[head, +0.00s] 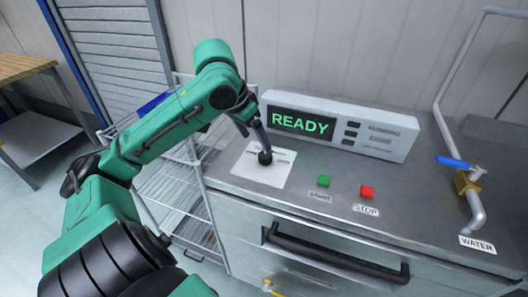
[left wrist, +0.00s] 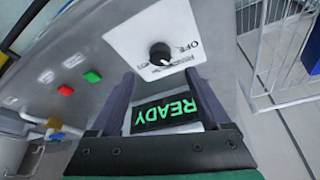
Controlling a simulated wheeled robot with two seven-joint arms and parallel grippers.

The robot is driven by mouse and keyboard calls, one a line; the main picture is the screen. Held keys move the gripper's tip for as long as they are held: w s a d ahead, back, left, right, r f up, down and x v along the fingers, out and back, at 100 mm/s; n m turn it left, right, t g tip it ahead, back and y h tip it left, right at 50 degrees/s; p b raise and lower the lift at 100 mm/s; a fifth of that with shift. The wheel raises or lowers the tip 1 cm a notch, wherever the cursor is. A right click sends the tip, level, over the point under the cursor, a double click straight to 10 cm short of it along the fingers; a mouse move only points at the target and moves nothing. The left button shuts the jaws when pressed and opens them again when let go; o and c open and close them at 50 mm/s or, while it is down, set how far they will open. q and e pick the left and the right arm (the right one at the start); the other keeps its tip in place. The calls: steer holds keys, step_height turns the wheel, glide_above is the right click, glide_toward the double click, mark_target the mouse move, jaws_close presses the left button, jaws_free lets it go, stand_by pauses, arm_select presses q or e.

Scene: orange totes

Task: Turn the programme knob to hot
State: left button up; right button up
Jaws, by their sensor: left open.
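The programme knob (head: 265,157) is a small black round knob on a white label plate (head: 275,175) on the steel top. It also shows in the left wrist view (left wrist: 160,53), with a light mark on it. Lettering beside it is only partly legible, and I cannot tell which setting the knob points to. My left gripper (head: 261,138) is right above the knob in the head view. In the left wrist view my left gripper (left wrist: 160,76) has its two fingers apart with nothing between them, and the knob lies just beyond the fingertips. My right gripper is out of view.
A control box (head: 393,137) with a green READY display (head: 301,122) stands behind the knob. A green START button (head: 324,181) and red STOP button (head: 367,192) are to the right. A water pipe with a blue-handled valve (head: 455,163) is far right. A wire rack (head: 180,195) stands left.

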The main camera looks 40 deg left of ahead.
mark_target(265, 154)
arm_select(q)
steer(key=x, duration=0.8)
steer(key=shift+w, duration=0.25)
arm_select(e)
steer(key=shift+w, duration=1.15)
arm_select(q)
steer(key=shift+c, duration=1)
jaws_close()
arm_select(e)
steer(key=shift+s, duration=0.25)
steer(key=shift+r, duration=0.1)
